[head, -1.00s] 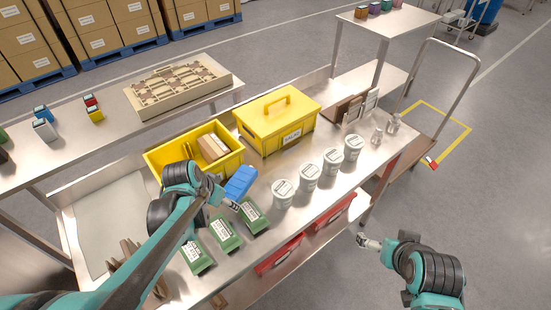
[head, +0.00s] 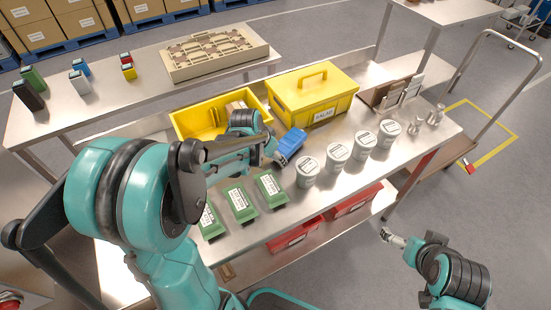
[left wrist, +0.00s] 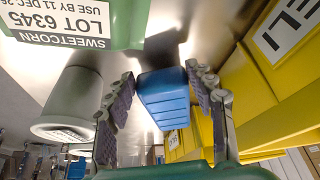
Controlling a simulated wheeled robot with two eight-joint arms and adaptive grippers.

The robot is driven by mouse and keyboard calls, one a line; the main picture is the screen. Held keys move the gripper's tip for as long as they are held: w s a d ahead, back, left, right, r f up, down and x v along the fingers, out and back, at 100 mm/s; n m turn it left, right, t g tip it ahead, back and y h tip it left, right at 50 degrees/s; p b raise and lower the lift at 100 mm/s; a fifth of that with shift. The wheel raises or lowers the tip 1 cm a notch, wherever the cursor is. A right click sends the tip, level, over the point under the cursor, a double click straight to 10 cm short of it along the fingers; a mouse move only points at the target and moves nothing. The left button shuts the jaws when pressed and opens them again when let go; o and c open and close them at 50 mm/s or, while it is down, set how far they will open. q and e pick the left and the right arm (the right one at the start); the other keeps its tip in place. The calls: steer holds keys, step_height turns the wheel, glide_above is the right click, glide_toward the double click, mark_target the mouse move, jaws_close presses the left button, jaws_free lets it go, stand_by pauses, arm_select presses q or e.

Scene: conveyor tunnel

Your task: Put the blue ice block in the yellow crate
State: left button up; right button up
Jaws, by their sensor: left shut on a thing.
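The blue ice block (head: 291,143) is held by my left gripper (head: 281,155) above the steel table, in front of the lidded yellow box. In the left wrist view the block (left wrist: 163,97) sits between the two fingers, which are shut on it. The open yellow crate (head: 187,127) stands behind and left of the block, partly hidden by my left arm. A cardboard box (head: 235,108) is inside the crate. My right gripper (head: 393,238) is off the table's front right side; its jaw opening is too small to tell.
A lidded yellow box (head: 313,95) stands right of the crate. Several white tubs (head: 337,155) line the table to the right, and green packs (head: 240,203) lie in front. Red bins (head: 353,201) are on the lower shelf. A side table (head: 110,103) stands behind.

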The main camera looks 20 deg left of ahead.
arm_select(q)
steer(key=shift+w+d+f+b, duration=0.15)
steer(key=shift+w+f+b, duration=0.15)
steer(key=shift+w+f, duration=0.55)
steer(key=shift+s+r, duration=0.15)
steer(key=shift+s, duration=0.05)
steer(key=o, duration=1.3)
steer(key=shift+f, duration=0.2)
steer(key=o, duration=0.4)
steer(key=shift+r, duration=0.15)
